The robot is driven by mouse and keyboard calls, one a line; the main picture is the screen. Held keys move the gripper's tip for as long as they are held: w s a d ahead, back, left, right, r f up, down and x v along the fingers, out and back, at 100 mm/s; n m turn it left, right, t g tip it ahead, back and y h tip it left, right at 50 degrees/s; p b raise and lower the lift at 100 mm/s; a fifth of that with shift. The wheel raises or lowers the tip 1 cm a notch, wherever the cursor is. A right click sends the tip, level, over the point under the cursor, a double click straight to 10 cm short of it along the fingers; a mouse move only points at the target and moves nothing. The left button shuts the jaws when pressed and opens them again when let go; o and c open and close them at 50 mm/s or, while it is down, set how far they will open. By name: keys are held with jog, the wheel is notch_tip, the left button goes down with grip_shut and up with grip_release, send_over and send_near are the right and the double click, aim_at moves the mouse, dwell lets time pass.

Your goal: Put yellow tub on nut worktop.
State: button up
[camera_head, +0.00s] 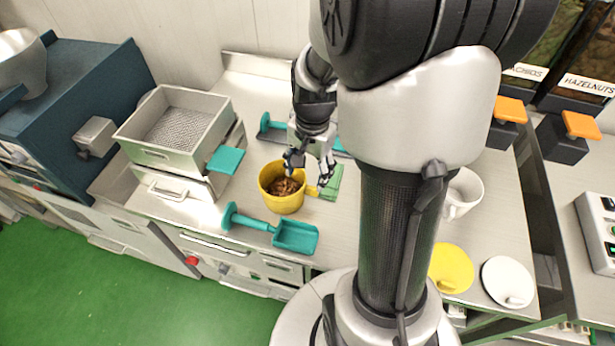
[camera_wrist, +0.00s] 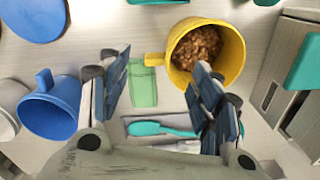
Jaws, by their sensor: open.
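The yellow tub (camera_head: 283,206) stands upright on the metal worktop (camera_head: 235,85), with brown nut-like pieces inside. Its handle points right, towards my gripper. In the wrist view the tub (camera_wrist: 237,62) is at the upper right, its handle at its left. My gripper (camera_head: 308,170) is open and empty, fingers pointing down, above and beside the handle side of the tub. In the wrist view the gripper (camera_wrist: 158,82) has its two fingers spread apart, the handle showing beyond and between them. The right finger covers part of the tub's near rim. I cannot tell which surface is the nut worktop.
A teal scoop (camera_head: 295,237) lies in front of the tub, a green block (camera_head: 331,184) beside it. A sieve box (camera_head: 172,153) stands left. A white mug (camera_head: 463,193), yellow lid (camera_head: 452,268) and white lid (camera_head: 508,281) are right. Labelled nut dispensers (camera_head: 582,85) stand far right.

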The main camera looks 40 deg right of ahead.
jog(key=s+a+r+n+t, duration=0.4)
jog(key=s+a+r+n, duration=0.8)
jog(key=r, duration=0.4)
jog(key=shift+s+a+r+n, duration=0.15)
jog(key=shift+s+a+n, duration=0.2)
jog(key=shift+a+n, duration=0.6)
jog(key=shift+a+m, duration=0.25)
